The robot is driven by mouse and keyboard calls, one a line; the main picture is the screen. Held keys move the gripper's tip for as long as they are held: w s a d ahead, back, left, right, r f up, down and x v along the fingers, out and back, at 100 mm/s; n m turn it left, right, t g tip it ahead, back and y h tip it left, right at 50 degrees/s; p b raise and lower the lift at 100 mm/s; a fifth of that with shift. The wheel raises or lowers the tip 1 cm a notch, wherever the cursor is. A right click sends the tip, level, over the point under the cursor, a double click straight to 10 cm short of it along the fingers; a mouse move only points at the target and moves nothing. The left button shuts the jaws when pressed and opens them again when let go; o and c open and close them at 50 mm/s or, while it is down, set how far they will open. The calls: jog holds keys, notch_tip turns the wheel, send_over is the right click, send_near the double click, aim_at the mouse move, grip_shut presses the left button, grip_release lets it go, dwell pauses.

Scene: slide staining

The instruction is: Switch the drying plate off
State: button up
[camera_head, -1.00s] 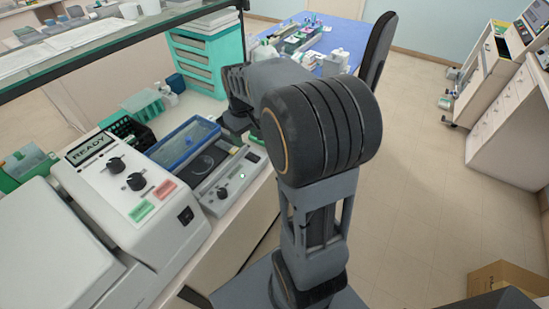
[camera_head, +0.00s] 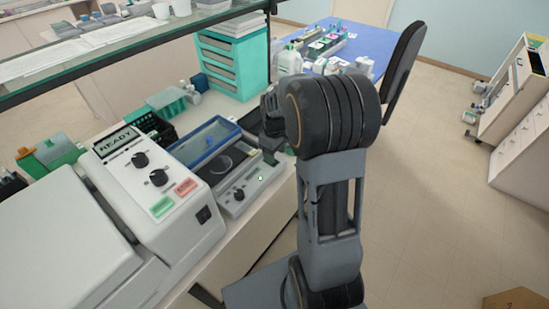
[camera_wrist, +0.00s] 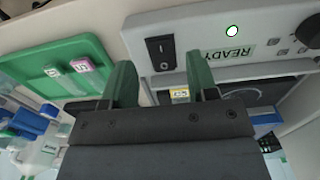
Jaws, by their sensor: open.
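The drying plate (camera_head: 236,197) is a low grey unit with a dark top, a black knob and a small lit green-white light, beside the white machine. In the wrist view its front panel (camera_wrist: 205,29) fills the top, with a black rocker switch (camera_wrist: 161,53), the light (camera_wrist: 232,31) and a READY label. I cannot tell which way the rocker is set. My gripper (camera_wrist: 163,78) is open, its two green fingers apart below the rocker in the picture. Nothing is held between them.
A white machine (camera_head: 135,185) with a READY display and knobs stands left of the plate. A blue-rimmed tray (camera_head: 203,143) lies behind. A green tray (camera_wrist: 65,65) with labelled items shows in the wrist view. A glass shelf (camera_head: 100,55) overhangs the bench.

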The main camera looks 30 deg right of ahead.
jog(key=shift+f, duration=1.55)
jog(key=c, duration=0.9)
jog(key=shift+w+a+r+g+h+p, duration=0.15)
jog(key=shift+r+g+h+p, duration=0.35)
jog(key=shift+p, duration=0.55)
jog(key=shift+w+f+g+p, duration=0.15)
jog(key=shift+f+g+p, duration=0.2)
jog(key=shift+g, duration=0.55)
jog(key=o, duration=0.9)
jog(key=b+v, duration=0.1)
jog(key=v, duration=1.2)
jog(key=shift+a+r, duration=0.2)
jog(key=shift+r, duration=0.2)
